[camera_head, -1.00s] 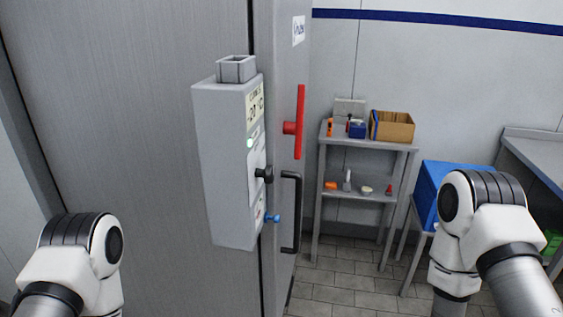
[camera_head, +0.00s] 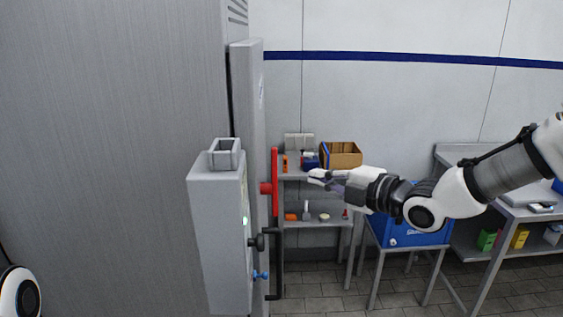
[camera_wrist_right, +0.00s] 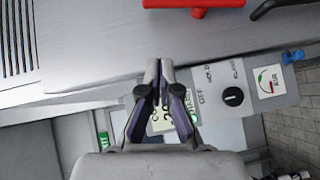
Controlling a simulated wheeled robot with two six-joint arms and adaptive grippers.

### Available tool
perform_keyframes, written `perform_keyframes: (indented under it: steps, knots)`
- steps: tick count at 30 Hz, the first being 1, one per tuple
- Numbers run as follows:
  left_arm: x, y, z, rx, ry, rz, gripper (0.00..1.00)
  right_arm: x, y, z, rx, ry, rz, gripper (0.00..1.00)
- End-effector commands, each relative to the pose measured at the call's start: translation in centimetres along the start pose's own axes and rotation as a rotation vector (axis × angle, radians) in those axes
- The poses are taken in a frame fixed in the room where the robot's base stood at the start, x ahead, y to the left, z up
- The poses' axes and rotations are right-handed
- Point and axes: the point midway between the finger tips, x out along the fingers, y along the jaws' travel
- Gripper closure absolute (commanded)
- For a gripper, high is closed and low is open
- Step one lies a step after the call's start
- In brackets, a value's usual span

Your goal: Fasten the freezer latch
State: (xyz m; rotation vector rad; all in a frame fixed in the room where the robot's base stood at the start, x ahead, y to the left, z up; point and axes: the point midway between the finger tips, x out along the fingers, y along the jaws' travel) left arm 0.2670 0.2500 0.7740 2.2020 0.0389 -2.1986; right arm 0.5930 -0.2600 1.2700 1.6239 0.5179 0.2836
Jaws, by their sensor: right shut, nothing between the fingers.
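The red latch handle (camera_head: 275,185) stands upright on the grey freezer front, beside the control box. In the right wrist view the red handle (camera_wrist_right: 195,4) shows at the top edge, beyond the fingertips. My right gripper (camera_head: 315,177) is to the right of the red handle in the head view, pointing left, with a gap between them in the picture. In the wrist view the right gripper (camera_wrist_right: 160,72) has its fingertips together and empty, with the control box behind them. My left gripper is out of view; only part of my left arm shows at the lower left.
A grey control box (camera_head: 215,245) with a black knob and blue valve juts out left of the latch. A black pull handle (camera_head: 279,265) is below it. A shelf (camera_head: 335,222) with small items and a carton (camera_head: 342,160) stands behind. A blue crate (camera_head: 410,238) sits right.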

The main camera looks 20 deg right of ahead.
Motion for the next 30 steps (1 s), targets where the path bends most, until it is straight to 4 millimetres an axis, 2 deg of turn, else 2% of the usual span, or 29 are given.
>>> perform_keyframes:
  steps: [6,10,14,23,30]
  knots:
    - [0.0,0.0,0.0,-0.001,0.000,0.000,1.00,0.2,-0.1,0.0,0.000,-0.001,-0.002,1.00]
    - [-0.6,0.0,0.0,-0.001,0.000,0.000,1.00,1.2,0.0,0.1,-0.002,-0.002,-0.006,1.00]
    - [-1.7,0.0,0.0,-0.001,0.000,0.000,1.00,3.5,0.1,0.0,-0.003,-0.002,-0.009,1.00]
    - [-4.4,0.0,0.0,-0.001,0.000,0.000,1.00,10.1,0.1,-0.1,-0.002,0.001,-0.007,1.00]
    - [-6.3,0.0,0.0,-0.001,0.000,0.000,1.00,12.5,0.1,2.4,0.002,-0.001,-0.003,1.00]
